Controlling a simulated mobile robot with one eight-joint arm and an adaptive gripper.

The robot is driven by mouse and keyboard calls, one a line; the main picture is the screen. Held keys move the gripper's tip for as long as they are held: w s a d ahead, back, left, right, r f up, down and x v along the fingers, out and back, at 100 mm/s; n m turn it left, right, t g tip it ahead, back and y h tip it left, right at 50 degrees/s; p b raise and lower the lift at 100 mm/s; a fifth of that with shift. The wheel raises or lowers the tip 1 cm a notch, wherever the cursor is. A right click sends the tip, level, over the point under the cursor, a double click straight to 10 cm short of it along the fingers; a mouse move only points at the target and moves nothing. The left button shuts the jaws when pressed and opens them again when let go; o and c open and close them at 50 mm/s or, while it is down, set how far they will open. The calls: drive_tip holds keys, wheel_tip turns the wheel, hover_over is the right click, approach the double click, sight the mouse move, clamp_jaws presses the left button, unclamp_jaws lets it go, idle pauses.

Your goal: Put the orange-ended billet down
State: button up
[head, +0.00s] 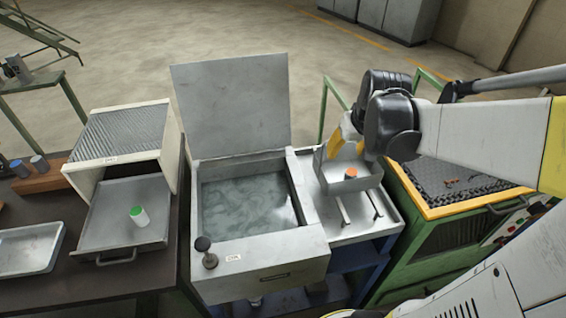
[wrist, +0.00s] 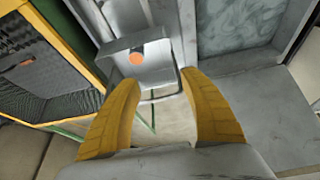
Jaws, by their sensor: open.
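The orange-ended billet (head: 351,173) stands upright in a small grey metal box (head: 362,184) on the drain board right of the tank. In the wrist view its orange end (wrist: 136,59) shows just beyond my fingertips, with the box's rim (wrist: 166,76) close to them. My gripper (head: 343,138) is over the far side of the box. Its yellow fingers are spread with nothing held between them, as the wrist view also shows (wrist: 160,78). The billet's lower part is hidden. I cannot tell whether a finger touches the box.
A liquid-filled tank (head: 262,262) with a raised lid (head: 232,105) stands left of the drain board (head: 392,222). A green cabinet with a yellow-edged top (head: 480,212) stands at the right.

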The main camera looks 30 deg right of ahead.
drive_tip(key=s+a+r+n+t, duration=0.1)
drive_tip(key=s+a+r, duration=0.1)
drive_tip(key=a, duration=0.8)
drive_tip(key=s+a+r+n+t+y, duration=0.1)
drive_tip(key=s+a, duration=0.4)
drive_tip(key=a, duration=0.6)
drive_tip(key=shift+s+a+r+n+t+y, duration=0.25)
drive_tip(key=shift+r+n+t+y, duration=0.1)
drive_tip(key=shift+n, duration=0.45)
